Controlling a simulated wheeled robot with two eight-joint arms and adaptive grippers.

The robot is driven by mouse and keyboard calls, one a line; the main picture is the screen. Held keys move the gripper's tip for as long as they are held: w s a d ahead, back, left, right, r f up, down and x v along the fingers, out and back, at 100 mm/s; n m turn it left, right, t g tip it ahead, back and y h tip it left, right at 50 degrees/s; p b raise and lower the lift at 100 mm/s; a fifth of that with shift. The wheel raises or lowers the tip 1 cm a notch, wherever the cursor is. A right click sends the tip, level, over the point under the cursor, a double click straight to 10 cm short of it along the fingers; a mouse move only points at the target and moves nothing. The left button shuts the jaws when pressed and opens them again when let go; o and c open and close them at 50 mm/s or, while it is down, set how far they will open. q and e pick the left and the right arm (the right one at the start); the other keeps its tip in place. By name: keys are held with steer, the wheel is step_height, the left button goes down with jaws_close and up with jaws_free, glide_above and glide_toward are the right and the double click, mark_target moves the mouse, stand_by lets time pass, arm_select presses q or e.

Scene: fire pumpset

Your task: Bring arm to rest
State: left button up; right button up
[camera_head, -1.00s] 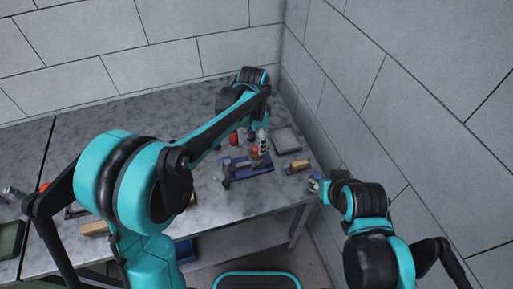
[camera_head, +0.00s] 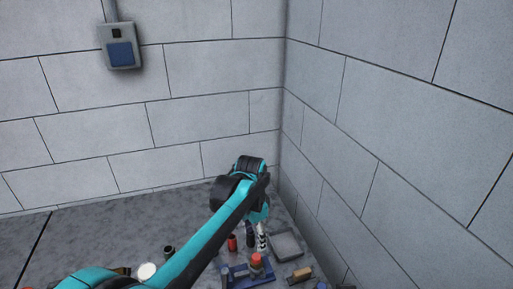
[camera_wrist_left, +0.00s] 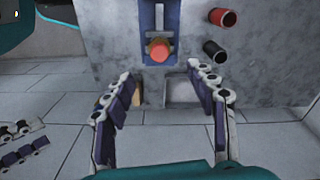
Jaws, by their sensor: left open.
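My left arm reaches in from the lower left of the head view to the far right part of the grey table. My left gripper (camera_head: 260,238) hangs there, partly hidden by the arm. In the left wrist view its two jaws (camera_wrist_left: 160,88) are apart with nothing held between them. A red-topped part (camera_head: 257,260) stands on a blue fixture (camera_head: 238,275) just in front of the gripper. The red top (camera_wrist_left: 158,50) and fixture (camera_wrist_left: 158,12) also show in the wrist view, beyond the fingertips. My right gripper does not clearly show.
A red cylinder (camera_wrist_left: 222,17) and a black cylinder (camera_wrist_left: 214,51) stand near the fixture. A grey tray (camera_head: 286,246) lies to the right, close to the wall. A yellowish block (camera_head: 301,274) is in front of it. A wall box (camera_head: 120,47) hangs at the upper left.

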arm_select(q)
steer(key=s+a+r+n+t, duration=0.25)
steer(key=s+a+n, duration=0.25)
steer(key=s+a, duration=0.45)
steer(key=s+a+f+n+t+b, duration=0.1)
steer(key=s+a+f+n+t, duration=0.3)
steer(key=s+a+n, duration=0.3)
steer(key=shift+s+a+f+b, duration=0.2)
steer(key=shift+s+f+b, duration=0.2)
steer(key=shift+s+f, duration=0.6)
